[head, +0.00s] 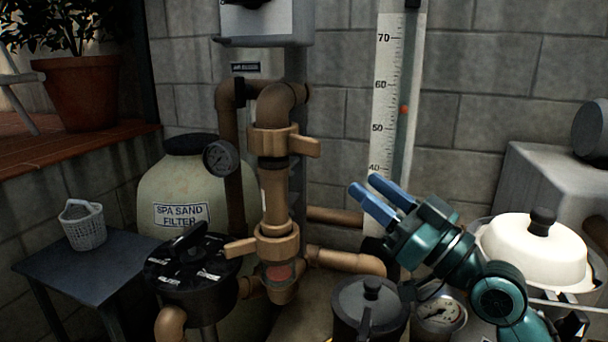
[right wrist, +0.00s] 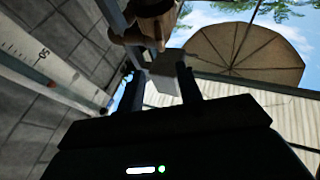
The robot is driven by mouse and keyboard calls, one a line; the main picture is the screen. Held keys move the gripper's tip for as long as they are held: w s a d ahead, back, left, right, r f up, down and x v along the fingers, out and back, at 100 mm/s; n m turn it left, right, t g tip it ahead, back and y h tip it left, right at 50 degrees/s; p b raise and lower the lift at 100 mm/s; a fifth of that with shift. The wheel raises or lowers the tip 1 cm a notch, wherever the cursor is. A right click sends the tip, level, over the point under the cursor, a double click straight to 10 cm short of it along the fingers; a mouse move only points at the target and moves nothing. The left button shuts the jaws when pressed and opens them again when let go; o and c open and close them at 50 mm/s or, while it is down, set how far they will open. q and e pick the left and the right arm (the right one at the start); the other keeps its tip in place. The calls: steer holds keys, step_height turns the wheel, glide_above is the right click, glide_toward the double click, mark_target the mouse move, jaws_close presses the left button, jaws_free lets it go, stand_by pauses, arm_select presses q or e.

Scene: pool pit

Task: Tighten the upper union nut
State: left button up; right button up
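The upper union nut (head: 273,142) is a tan ring with wing lugs on the vertical brown pipe, just below the elbow. One lug sticks out to the right. A similar lower union nut (head: 276,244) sits further down the same pipe, with a lug out to the left. My right gripper (head: 364,184) is teal with blue fingers, to the right of the pipe and lower than the upper nut. It points up and left and touches nothing. In the right wrist view its fingers (right wrist: 162,90) stand apart with nothing gripped between them. My left gripper is not in view.
A measuring scale (head: 387,95) stands behind my right gripper. A pressure gauge (head: 219,157) and the sand filter tank (head: 180,185) are left of the pipe. A black valve head (head: 190,265), a dark lidded pot (head: 368,305) and a white-lidded pot (head: 530,252) stand lower down.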

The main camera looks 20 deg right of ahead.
mark_target(319, 154)
steer(key=p+x, duration=0.1)
steer(key=x, duration=0.3)
steer(key=p+x, duration=0.1)
steer(key=x, duration=0.3)
steer(key=p+x, duration=0.2)
steer(key=x, duration=0.3)
steer(key=shift+a+f, duration=0.2)
steer(key=shift+f, duration=0.2)
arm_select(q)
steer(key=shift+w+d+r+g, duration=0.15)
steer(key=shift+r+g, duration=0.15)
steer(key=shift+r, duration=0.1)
arm_select(e)
steer(key=shift+c, duration=0.4)
jaws_close()
